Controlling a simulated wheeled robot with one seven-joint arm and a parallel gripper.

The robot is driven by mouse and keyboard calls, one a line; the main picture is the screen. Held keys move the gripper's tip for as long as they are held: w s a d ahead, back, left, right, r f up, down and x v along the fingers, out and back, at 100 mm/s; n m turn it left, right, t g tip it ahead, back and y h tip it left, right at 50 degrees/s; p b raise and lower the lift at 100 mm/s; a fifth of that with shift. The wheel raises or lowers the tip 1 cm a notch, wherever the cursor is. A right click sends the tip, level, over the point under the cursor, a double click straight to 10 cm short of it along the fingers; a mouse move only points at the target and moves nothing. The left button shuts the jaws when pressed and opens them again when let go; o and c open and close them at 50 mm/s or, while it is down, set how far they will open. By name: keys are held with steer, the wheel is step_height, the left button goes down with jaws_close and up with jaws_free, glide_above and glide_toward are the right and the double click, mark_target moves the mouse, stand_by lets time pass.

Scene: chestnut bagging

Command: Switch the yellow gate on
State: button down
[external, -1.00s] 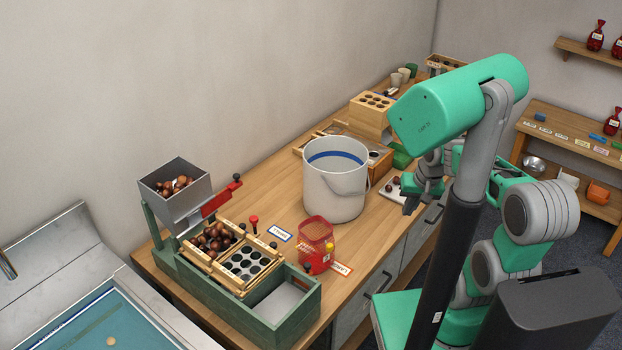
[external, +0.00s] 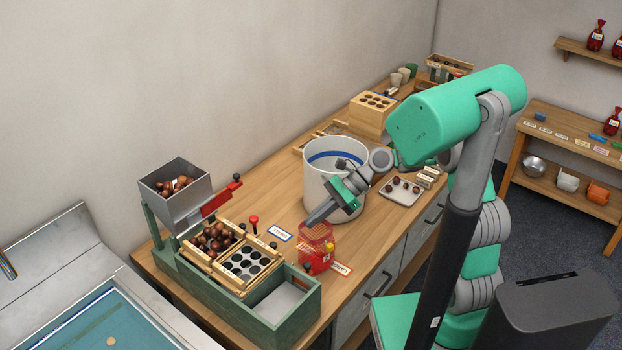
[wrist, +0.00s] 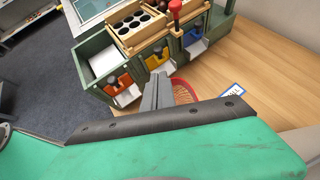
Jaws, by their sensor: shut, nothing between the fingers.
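The yellow gate (wrist: 154,62) is the middle of three coloured gates on the front of the green sorting box (wrist: 95,48), with a dark knob and a pale chute below. In the external view the box (external: 297,312) hides most of this gate. My gripper (wrist: 158,88) is shut and empty, its fingers pointing at the yellow gate from a short way off. In the external view my gripper (external: 312,219) is above the red net bag (external: 318,240). I cannot tell whether the fingers touch anything.
An orange gate (wrist: 118,86) is to the left of the yellow one and a blue gate (wrist: 192,38) to the right. A red-knobbed lever (external: 253,221) stands by the box. The white bucket (external: 322,200) is behind my gripper.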

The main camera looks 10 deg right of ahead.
steer(key=shift+a, duration=0.1)
steer(key=x, duration=0.9)
steer(key=shift+a+f+b, duration=0.25)
steer(key=shift+a+b, duration=0.05)
steer(key=shift+b, duration=0.05)
steer(key=shift+s+r, duration=0.1)
